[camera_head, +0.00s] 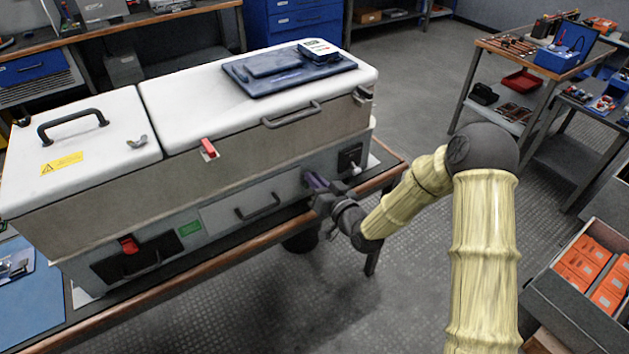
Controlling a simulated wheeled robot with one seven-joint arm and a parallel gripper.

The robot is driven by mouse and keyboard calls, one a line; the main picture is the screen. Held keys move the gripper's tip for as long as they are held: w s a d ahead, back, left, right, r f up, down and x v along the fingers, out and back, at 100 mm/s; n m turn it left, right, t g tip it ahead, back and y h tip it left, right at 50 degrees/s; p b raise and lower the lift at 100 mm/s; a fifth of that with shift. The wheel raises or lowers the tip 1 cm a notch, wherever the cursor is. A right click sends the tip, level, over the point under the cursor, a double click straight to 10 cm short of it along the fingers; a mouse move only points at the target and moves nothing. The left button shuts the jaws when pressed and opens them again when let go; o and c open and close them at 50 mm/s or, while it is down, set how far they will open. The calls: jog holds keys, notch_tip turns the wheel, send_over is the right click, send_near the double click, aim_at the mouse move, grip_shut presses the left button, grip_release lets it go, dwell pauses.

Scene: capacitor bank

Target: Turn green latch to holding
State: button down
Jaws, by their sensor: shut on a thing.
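A long white-topped, grey-sided cabinet (182,176) stands on a wood-edged bench. My gripper (316,184) reaches in from the right to the cabinet's lower front, right of the drawer handle (258,207). Its dark purple-grey jaws are shut on a small part at the front panel, which they mostly hide. I cannot make out a green latch; it may be the part behind the jaws. The only clear green is a flat green label (190,228) on the lower front, left of the drawer.
A red latch (208,149) sits at the lid edge and a red part (128,245) on the lower-left black panel. A small black panel (349,158) is just right of my gripper. Blue folders (290,70) lie on the lid. Floor is free in front of the bench.

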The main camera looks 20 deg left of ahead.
jog(key=m, duration=0.6)
jog(key=shift+w+d+f+m, duration=0.3)
jog(key=shift+w+f, duration=0.05)
jog(key=m, duration=0.3)
jog(key=shift+w+d+f+m, duration=0.1)
jog(key=shift+f+m, duration=0.15)
jog(key=shift+m, duration=0.05)
jog(key=shift+f+m, duration=0.25)
jog(key=shift+m, duration=1.35)
jog(key=c, duration=1.5)
grip_release()
jog(key=shift+o, duration=0.2)
